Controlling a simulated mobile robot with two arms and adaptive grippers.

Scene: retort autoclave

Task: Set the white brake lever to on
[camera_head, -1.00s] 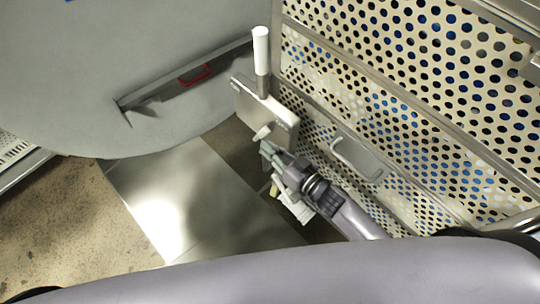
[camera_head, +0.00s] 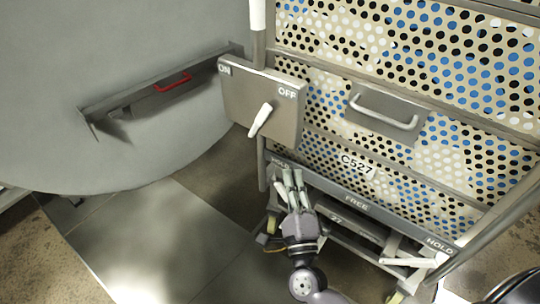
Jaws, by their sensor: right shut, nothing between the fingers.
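The white brake lever (camera_head: 259,121) is on a grey metal plate (camera_head: 236,100) fixed to the perforated cart. The plate is marked ON at its upper left and OFF at its upper right. My left gripper is not in view.
A cart handle (camera_head: 386,111) is to the right of the plate. Floor shows at lower left.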

